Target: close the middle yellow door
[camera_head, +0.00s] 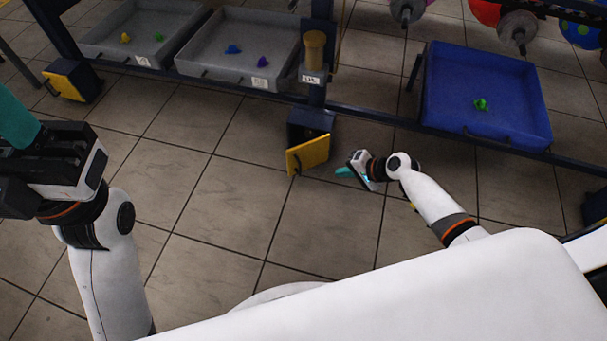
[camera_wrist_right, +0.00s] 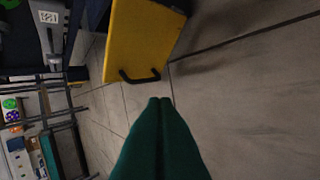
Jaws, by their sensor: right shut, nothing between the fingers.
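The middle yellow door (camera_head: 308,154) stands partly open, swung out from its dark blue box (camera_head: 311,124) at the foot of the rack post. In the right wrist view, the yellow door (camera_wrist_right: 140,40) fills the top middle, with a black handle (camera_wrist_right: 139,77) near its lower edge. My right gripper (camera_head: 343,172) is just right of the door, low over the floor. Its teal fingers (camera_wrist_right: 160,102) are shut together and empty, with a small gap in the picture between tips and handle. My left gripper (camera_head: 18,125) is at the left edge, its fingers partly cut off.
Another yellow-fronted box (camera_head: 68,80) stands at the left post. Grey trays (camera_head: 238,50) and a blue tray (camera_head: 487,98) hold small coloured pieces on the rack. A blue beam (camera_head: 420,130) runs along the rack's front. The tiled floor before the door is clear.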

